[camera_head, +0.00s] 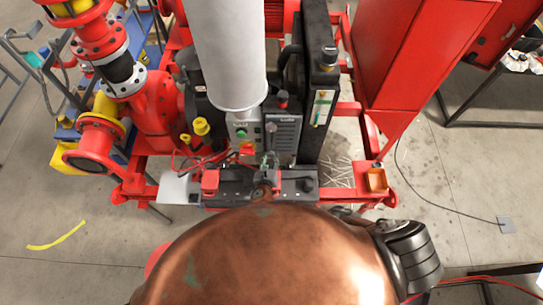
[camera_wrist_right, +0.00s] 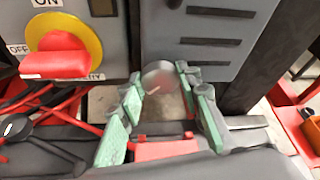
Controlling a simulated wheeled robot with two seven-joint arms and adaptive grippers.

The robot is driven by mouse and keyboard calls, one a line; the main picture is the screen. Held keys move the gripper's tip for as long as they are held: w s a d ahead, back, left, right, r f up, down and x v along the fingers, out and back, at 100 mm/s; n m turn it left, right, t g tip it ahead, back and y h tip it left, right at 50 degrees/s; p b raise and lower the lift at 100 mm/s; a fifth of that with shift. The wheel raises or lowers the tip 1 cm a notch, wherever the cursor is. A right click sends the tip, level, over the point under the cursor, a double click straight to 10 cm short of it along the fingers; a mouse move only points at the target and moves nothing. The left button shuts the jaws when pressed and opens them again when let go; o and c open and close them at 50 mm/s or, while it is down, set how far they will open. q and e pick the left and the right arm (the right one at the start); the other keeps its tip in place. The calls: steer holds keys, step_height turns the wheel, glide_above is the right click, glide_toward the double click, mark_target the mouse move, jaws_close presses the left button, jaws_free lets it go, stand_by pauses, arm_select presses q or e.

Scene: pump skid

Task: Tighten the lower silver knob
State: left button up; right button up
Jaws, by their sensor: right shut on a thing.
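In the right wrist view, a round silver knob (camera_wrist_right: 157,75) sits low on the grey control panel (camera_wrist_right: 205,50). My right gripper (camera_wrist_right: 163,82), with green finger pads, is shut on it, one finger on each side. The fingers hide the knob's sides. In the head view my right gripper (camera_head: 268,160) shows small at the foot of the panel (camera_head: 284,135), and the knob is too small to make out there. My left gripper is in neither view.
A red rotary switch (camera_wrist_right: 58,57) on a yellow plate is left of the knob, with red cables (camera_wrist_right: 20,100) below it. A white cylinder (camera_head: 228,50) stands above the panel. A red cabinet (camera_head: 410,50) stands to the right. Open floor (camera_head: 60,270) shows at lower left.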

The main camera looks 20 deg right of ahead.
steer(key=n+h, duration=0.1)
steer(key=n, duration=0.1)
steer(key=shift+a+f+n+h, duration=0.1)
steer(key=shift+a+n+h, duration=0.05)
steer(key=shift+n+h, duration=0.2)
steer(key=shift+f+n+h+b, duration=0.1)
steer(key=shift+n+h+b, duration=0.75)
steer(key=shift+n, duration=0.7)
steer(key=shift+w, duration=0.1)
steer(key=o, duration=1.2)
steer(key=shift+s+a, duration=0.2)
steer(key=v, duration=1.1)
steer(key=shift+s+a, duration=0.15)
steer(key=shift+a, duration=0.1)
